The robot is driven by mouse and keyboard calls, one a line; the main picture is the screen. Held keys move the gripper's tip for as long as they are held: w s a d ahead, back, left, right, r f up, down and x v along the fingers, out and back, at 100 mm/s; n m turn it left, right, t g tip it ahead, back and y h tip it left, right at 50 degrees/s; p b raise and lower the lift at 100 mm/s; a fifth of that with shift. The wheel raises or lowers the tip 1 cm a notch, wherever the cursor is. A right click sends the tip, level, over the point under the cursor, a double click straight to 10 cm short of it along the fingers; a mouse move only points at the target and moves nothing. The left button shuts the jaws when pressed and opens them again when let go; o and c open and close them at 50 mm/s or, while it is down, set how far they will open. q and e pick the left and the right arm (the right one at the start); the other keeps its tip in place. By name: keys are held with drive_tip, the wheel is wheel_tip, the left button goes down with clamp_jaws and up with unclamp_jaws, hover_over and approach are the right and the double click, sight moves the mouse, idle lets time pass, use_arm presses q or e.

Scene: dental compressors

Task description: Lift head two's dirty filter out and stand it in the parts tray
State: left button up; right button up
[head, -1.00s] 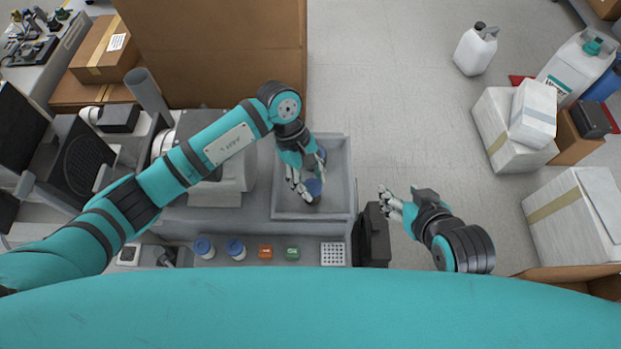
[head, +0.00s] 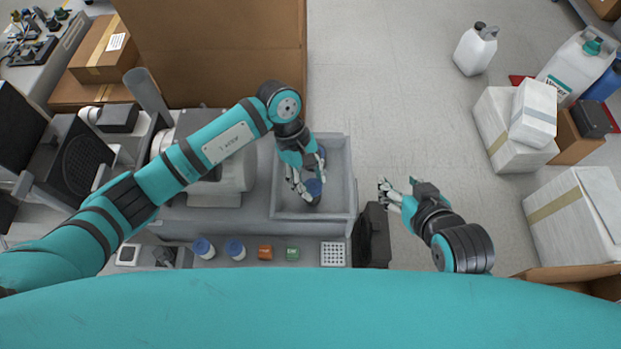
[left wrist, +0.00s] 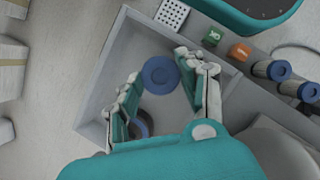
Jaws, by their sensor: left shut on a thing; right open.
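My left gripper (head: 303,184) is over the grey parts tray (head: 348,180), shut on a filter with a round blue top (head: 314,188). In the left wrist view this filter (left wrist: 160,75) sits between the two fingers, its round top facing the camera, so it looks upright. Whether its base touches the tray floor is hidden. A second blue round part (head: 321,156) is in the tray behind the hand; the left wrist view shows it partly covered by a finger (left wrist: 140,127). My right gripper (head: 393,192) is open and empty, right of the tray.
Along the bench front stand two blue-capped jars (head: 204,248), an orange block (head: 265,252), a green block (head: 292,254) and a white perforated rack (head: 333,253). A grey compressor housing (head: 232,180) stands left of the tray. The floor to the right is clear up to white boxes (head: 575,210).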

drive_tip(key=shift+w+a+r, duration=0.15)
drive_tip(key=shift+w, duration=0.1)
idle(0.7)
drive_tip(key=shift+w+a+r+t, duration=0.1)
drive_tip(key=shift+w+r+t, duration=0.1)
drive_tip(key=shift+t, duration=0.1)
use_arm(q)
drive_tip(key=shift+f, duration=0.1)
use_arm(e)
drive_tip(key=shift+r, duration=0.1)
drive_tip(key=shift+w+a+r, duration=0.1)
drive_tip(key=shift+w+r, duration=0.1)
use_arm(q)
drive_tip(key=shift+b, duration=0.35)
use_arm(e)
drive_tip(key=shift+w+a+r+t, duration=0.2)
drive_tip(key=shift+w+r+t, duration=0.2)
drive_tip(key=shift+t, duration=0.2)
use_arm(q)
drive_tip(key=shift+f, duration=0.1)
use_arm(e)
drive_tip(key=shift+w+r+y, duration=0.25)
drive_tip(key=shift+r+y, duration=0.05)
use_arm(q)
drive_tip(key=shift+b, duration=0.3)
use_arm(e)
drive_tip(key=shift+w+a+r+t, duration=0.3)
drive_tip(key=shift+w+r+t, duration=0.25)
drive_tip(key=shift+r+t, duration=0.3)
